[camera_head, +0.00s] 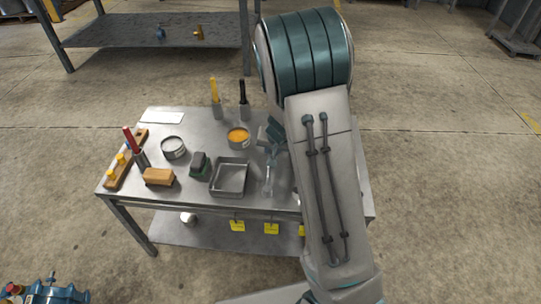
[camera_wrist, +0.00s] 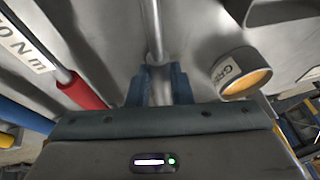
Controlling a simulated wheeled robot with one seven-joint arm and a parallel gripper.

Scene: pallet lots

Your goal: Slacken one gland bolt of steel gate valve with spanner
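My gripper (camera_head: 271,138) is over the right part of the steel table, partly hidden behind my arm. In the wrist view its two blue fingers (camera_wrist: 160,85) are closed around a plain grey metal shaft, seemingly the spanner (camera_wrist: 154,32), which runs away from me between them. In the head view a pale metal tool, probably the same spanner (camera_head: 267,181), shows just below the gripper, right of the square tray. A blue valve-like body (camera_head: 45,293) with a red and yellow part is cut off at the lower left; I cannot tell whether it is the steel gate valve. No gland bolt is distinguishable.
The table (camera_head: 205,140) holds a square tray (camera_head: 230,178), an orange-filled tin (camera_head: 238,136), a grey tin (camera_head: 173,148), a tan block (camera_head: 158,177), a dark brush-like block (camera_head: 198,164) and upright-handled tools. A shelf (camera_head: 150,32) stands behind.

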